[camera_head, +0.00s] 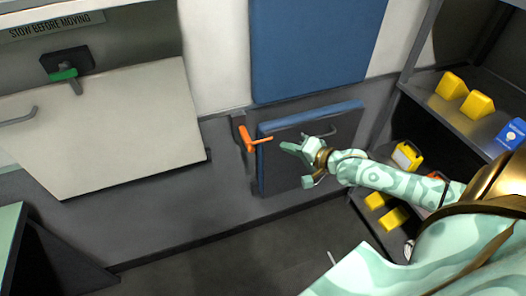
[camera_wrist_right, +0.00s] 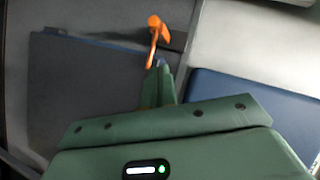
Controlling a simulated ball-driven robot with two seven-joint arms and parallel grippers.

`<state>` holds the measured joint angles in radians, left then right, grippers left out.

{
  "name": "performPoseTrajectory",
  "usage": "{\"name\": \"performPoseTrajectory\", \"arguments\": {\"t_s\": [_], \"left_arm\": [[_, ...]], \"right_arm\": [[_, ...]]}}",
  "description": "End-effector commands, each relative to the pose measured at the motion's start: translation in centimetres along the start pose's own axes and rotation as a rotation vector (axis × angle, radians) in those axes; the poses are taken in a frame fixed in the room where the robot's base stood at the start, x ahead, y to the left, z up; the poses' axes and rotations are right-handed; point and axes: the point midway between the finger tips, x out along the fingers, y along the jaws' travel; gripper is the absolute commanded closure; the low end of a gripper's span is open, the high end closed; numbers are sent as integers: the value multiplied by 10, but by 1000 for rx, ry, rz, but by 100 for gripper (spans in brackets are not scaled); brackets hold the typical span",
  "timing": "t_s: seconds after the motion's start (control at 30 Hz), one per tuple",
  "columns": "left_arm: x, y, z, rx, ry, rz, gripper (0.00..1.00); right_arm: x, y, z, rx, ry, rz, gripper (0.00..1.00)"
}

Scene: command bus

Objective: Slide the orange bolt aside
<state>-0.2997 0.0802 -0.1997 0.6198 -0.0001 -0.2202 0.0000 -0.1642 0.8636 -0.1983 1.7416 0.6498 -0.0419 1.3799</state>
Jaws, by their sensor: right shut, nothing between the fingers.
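The orange bolt (camera_head: 250,139) is on a dark bracket on the wall, beside the upper left edge of the folded blue-edged seat panel (camera_head: 290,160). Its handle points right across the panel's edge. My right gripper (camera_head: 285,147) is shut and empty, just right of the bolt in the head view. In the right wrist view the bolt (camera_wrist_right: 155,32) is above the fingertips (camera_wrist_right: 160,64), its lower end close to them. I cannot tell whether they touch. My left gripper is in neither view.
A pale folded table (camera_head: 120,125) with a green latch (camera_head: 64,75) is on the left wall. A shelf (camera_head: 455,120) with yellow blocks (camera_head: 450,86) stands at the right, near my right arm. A blue back panel (camera_head: 315,45) hangs above the seat. Grey floor is open below.

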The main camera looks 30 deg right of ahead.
Motion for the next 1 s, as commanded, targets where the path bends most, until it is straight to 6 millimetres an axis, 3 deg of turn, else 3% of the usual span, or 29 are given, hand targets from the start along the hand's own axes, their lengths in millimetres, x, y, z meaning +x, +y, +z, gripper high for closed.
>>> {"name": "performPoseTrajectory", "arguments": {"t_s": [0.2,0.4,1.0], "left_arm": [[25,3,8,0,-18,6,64],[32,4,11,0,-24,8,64],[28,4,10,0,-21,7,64]], "right_arm": [[50,4,1,1,1,-1,100],[72,2,20,2,-1,0,100],[81,-4,31,1,1,-1,100]]}}
